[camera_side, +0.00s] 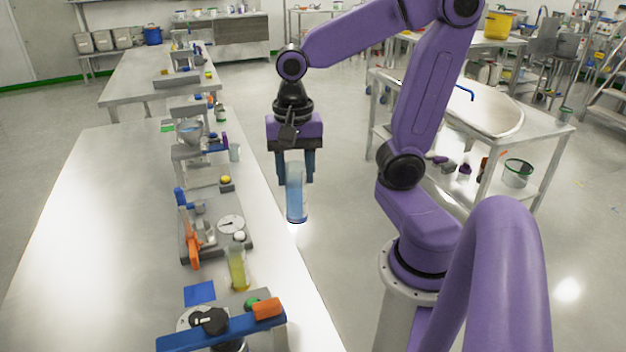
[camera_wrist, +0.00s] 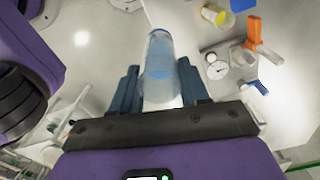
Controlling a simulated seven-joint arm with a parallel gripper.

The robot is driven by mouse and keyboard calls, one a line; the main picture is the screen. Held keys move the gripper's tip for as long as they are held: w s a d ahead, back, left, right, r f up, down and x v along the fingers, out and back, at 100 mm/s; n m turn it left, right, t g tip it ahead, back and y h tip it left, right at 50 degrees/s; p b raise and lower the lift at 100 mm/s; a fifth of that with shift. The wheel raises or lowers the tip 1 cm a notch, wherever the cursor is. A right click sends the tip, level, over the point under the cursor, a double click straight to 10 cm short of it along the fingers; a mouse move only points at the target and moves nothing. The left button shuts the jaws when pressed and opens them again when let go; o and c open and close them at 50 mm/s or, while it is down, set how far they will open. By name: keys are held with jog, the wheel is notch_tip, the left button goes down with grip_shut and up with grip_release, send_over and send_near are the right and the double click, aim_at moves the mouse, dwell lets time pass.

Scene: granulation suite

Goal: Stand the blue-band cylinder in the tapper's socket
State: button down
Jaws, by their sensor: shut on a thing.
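My gripper (camera_side: 296,178) is shut on the blue-band cylinder (camera_side: 297,205), a clear tube with blue tint. It holds the cylinder about upright in the air, by the bench's right edge. The cylinder also shows between the blue fingers in the wrist view (camera_wrist: 160,60). A grey device with a round dial and an orange lever (camera_side: 192,238) stands on the bench, left of and below my gripper; it is at upper right in the wrist view (camera_wrist: 215,66). I cannot tell for certain whether it is the tapper, and no socket is clearly visible.
A yellow-tinted cylinder (camera_side: 237,268) stands near a blue square (camera_side: 200,293) on the bench. A device with a blue bar (camera_side: 225,330) is in the foreground. A funnel-topped device (camera_side: 190,132) stands farther back. The bench's left side (camera_side: 95,230) is clear.

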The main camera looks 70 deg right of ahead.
jog(key=w+a+f, duration=0.1)
jog(key=w, duration=2.7)
notch_tip(320, 180, down, 10)
jog(key=shift+f, duration=0.15)
jog(key=shift+f, duration=2.15)
dwell(1.6)
jog(key=shift+c, duration=0.8)
grip_release()
